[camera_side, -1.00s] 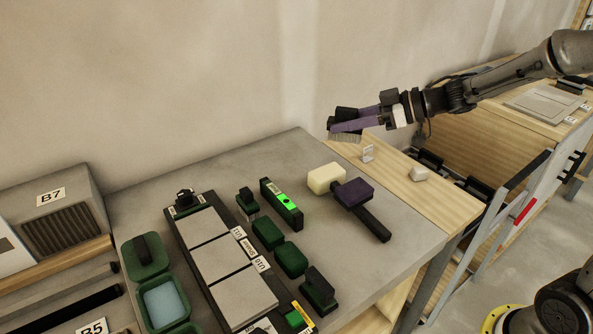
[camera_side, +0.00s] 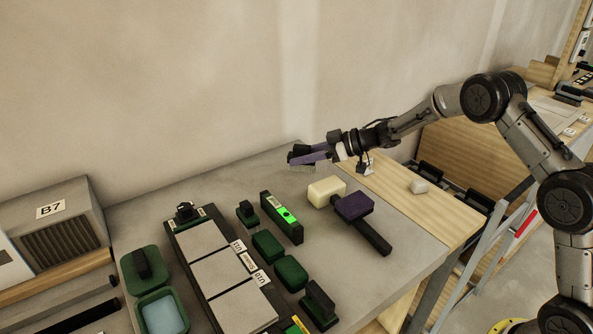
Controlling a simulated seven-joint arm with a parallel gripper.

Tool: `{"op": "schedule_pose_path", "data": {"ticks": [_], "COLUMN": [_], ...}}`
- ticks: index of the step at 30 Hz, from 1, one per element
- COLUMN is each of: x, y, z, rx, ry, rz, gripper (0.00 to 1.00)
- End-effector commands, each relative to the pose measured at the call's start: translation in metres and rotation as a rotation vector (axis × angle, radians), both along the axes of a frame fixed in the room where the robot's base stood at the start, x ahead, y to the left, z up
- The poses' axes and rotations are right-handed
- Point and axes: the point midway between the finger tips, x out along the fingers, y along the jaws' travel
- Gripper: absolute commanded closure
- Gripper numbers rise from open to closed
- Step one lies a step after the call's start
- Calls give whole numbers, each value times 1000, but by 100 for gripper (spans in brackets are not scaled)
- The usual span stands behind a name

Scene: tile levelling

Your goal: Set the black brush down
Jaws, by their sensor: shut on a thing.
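The black brush (camera_side: 300,158) with pale bristles facing down is held between the purple fingers of my gripper (camera_side: 308,156). It is near the back edge of the grey table (camera_side: 225,184), low over the surface. I cannot tell whether the bristles touch the table. My gripper reaches in from the right and is shut on the brush, its fingers covering part of it.
A cream sponge block (camera_side: 326,191) and a purple-headed mallet (camera_side: 354,206) lie in front of the brush. A green level (camera_side: 282,218), green blocks (camera_side: 268,246) and a tile rack (camera_side: 216,262) lie to the left. The table's back corner is mostly clear.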

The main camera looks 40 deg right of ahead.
Motion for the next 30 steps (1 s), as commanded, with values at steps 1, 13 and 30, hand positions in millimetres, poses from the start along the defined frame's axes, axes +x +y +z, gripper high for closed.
{"op": "schedule_pose_path", "data": {"ticks": [1,13,30], "x": [6,23,23], "y": [1,2,2], "z": [-7,-35,-59], "rx": [0,1,1], "ry": [-1,1,-4], "rz": [0,0,0], "gripper": [100,100,100]}}
